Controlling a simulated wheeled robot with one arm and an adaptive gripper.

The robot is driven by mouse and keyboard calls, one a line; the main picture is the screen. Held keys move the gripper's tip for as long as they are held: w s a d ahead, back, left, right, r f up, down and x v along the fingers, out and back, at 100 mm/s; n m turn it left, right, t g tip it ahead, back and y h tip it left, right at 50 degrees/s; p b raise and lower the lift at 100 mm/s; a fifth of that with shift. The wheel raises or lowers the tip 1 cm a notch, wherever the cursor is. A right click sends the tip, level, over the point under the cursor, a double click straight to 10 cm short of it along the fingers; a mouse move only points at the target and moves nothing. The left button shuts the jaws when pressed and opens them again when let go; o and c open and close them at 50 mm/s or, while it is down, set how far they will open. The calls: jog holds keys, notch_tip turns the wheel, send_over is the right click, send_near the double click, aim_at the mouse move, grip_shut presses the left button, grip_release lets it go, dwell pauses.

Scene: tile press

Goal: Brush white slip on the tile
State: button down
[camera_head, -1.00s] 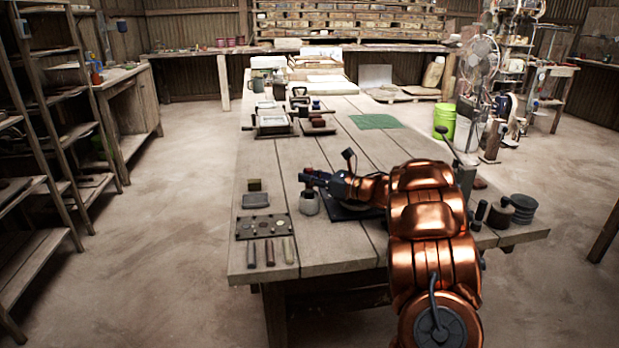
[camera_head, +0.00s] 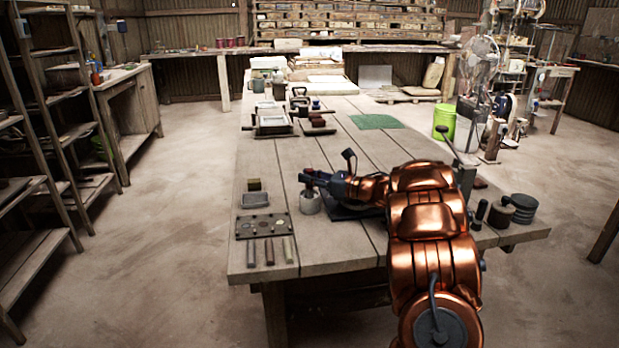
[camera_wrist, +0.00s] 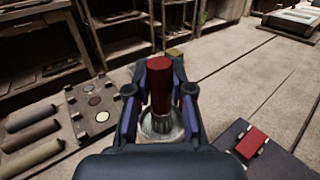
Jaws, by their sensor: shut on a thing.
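My gripper (camera_head: 308,179) is low over the near part of the workbench. In the wrist view my gripper (camera_wrist: 160,100) is shut on an upright red brush handle (camera_wrist: 159,85). The handle's lower end meets a pale, shiny jar (camera_wrist: 162,127); the bristles and any slip are hidden. The jar also shows in the head view (camera_head: 310,203), standing on the bench just under the gripper. A red block (camera_wrist: 252,143), possibly the tile, lies on a dark plate (camera_wrist: 280,165) to the right in the wrist view. My arm hides most of this plate in the head view.
Left of the jar lie a palette board (camera_head: 265,227) with round spots, several coloured bars (camera_head: 269,252) and a small grey tray (camera_head: 255,200). A lever press (camera_head: 465,180) stands right of my arm. A green mat (camera_head: 376,121) lies farther back. The middle bench planks are clear.

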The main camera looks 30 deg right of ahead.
jog(key=shift+r+b, duration=0.6)
jog(key=shift+r, duration=2.9)
